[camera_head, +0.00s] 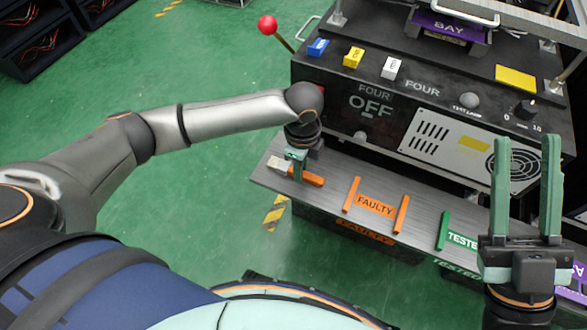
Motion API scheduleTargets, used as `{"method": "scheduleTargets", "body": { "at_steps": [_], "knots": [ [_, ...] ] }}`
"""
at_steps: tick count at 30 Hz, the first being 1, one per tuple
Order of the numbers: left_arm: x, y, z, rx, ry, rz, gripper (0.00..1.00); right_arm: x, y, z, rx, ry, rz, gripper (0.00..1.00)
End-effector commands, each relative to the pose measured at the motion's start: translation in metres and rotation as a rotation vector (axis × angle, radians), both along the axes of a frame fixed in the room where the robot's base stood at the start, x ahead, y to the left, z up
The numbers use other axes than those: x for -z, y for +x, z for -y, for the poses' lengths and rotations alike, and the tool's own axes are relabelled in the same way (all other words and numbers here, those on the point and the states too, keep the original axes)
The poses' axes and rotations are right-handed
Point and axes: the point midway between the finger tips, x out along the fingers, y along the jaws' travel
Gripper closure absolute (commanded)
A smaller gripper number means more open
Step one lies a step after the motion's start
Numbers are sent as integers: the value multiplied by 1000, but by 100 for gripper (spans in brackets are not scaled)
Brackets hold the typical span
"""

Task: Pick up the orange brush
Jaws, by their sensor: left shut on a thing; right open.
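The orange brush (313,179) lies at the left end of the grey metal shelf, with a pale end showing to the left of my gripper. My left gripper (297,171) points down over it and is shut on its middle. The brush appears to be at shelf level; whether it is clear of the surface I cannot tell. My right gripper (526,190) is at the lower right, pointing up in the picture, with its two green fingers wide apart and nothing between them.
The shelf (328,205) bears an orange FAULTY label (375,205) between orange rails and a green TESTED label (463,240). Behind it stands a black machine (370,95) with coloured switches, a knob (525,109) and a red-ball lever (268,25). Green floor lies open to the left.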

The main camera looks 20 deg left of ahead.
Motion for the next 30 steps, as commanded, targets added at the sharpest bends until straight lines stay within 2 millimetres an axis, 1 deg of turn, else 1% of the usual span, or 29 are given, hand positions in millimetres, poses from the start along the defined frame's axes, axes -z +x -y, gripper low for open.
{"method": "scheduleTargets", "body": {
  "at_steps": [9,14,20,23,24,26,29,30],
  "knots": [
    [-1,0,0,0,0,0,100,0,1,0,1,0,-4,59],
    [-6,0,0,0,0,1,100,3,6,1,8,1,-38,59],
    [-20,0,0,0,0,1,100,41,30,6,44,1,-216,59],
    [-30,0,0,0,-1,1,100,64,41,8,64,3,-328,59],
    [-34,0,0,0,-1,1,100,75,45,9,72,3,-379,59],
    [-41,-3,6,2,-2,0,100,93,50,11,85,3,-458,59],
    [-55,-9,15,2,-2,1,100,126,56,13,105,1,-599,59],
    [-60,-12,19,4,-3,1,100,140,57,14,113,1,-657,59]
  ]
}}
